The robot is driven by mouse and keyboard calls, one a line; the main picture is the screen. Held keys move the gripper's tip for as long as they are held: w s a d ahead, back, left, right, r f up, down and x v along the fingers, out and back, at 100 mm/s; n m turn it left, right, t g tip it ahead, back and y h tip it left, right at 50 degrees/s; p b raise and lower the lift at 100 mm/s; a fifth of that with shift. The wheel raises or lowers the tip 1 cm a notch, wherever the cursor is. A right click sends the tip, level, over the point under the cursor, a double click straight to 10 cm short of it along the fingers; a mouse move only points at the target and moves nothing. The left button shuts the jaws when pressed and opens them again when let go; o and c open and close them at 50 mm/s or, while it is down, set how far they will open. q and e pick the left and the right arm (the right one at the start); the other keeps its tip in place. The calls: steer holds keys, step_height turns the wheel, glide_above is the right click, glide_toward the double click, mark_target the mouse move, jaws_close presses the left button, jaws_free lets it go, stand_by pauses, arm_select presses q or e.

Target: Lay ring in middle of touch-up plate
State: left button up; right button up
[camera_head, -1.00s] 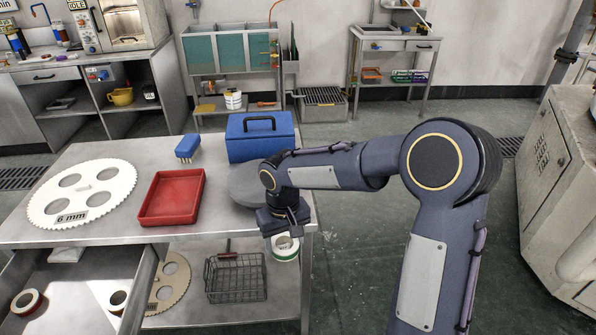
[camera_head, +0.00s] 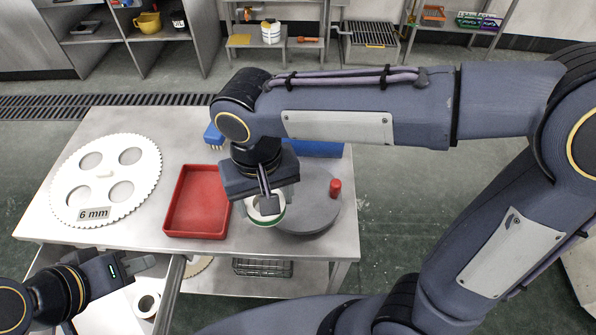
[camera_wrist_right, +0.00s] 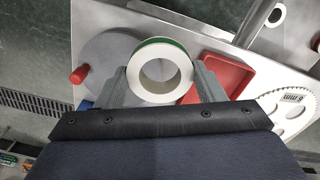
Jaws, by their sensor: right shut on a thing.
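My right gripper (camera_head: 265,200) is shut on a white ring (camera_head: 254,217) with a green outer edge. The wrist view shows the ring (camera_wrist_right: 133,80) between the two grey fingers, its hole facing the camera. The round grey touch-up plate (camera_head: 312,218) lies at the table's right front corner; a red knob (camera_head: 335,187) stands near its rim. In the head view the ring overlaps the plate's left part; its height above it is hard to tell. In the wrist view the plate (camera_wrist_right: 103,55) shows left of the ring. My left gripper (camera_head: 140,263) is over the open drawer, its finger gap unclear.
A red tray (camera_head: 198,232) lies left of the plate. A blue box (camera_head: 322,149) behind is partly hidden by my right arm. A white toothed disc (camera_head: 70,190) marked 6 mm lies at left. Another ring (camera_head: 139,309) lies in the open drawer.

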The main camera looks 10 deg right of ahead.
steer(key=w+d+f+p, duration=0.1)
steer(key=w+d+f, duration=0.3)
steer(key=w+d, duration=0.2)
glide_above(302, 195)
steer(key=f, duration=0.5)
steer(key=shift+s+a, duration=0.2)
steer(key=shift+w+d+f, duration=0.1)
steer(key=shift+f, duration=0.8)
steer(key=shift+w+d+f, duration=0.1)
steer(key=shift+f, duration=0.8)
steer(key=shift+f, duration=0.2)
steer(key=o, duration=1.1)
steer(key=shift+r, duration=0.15)
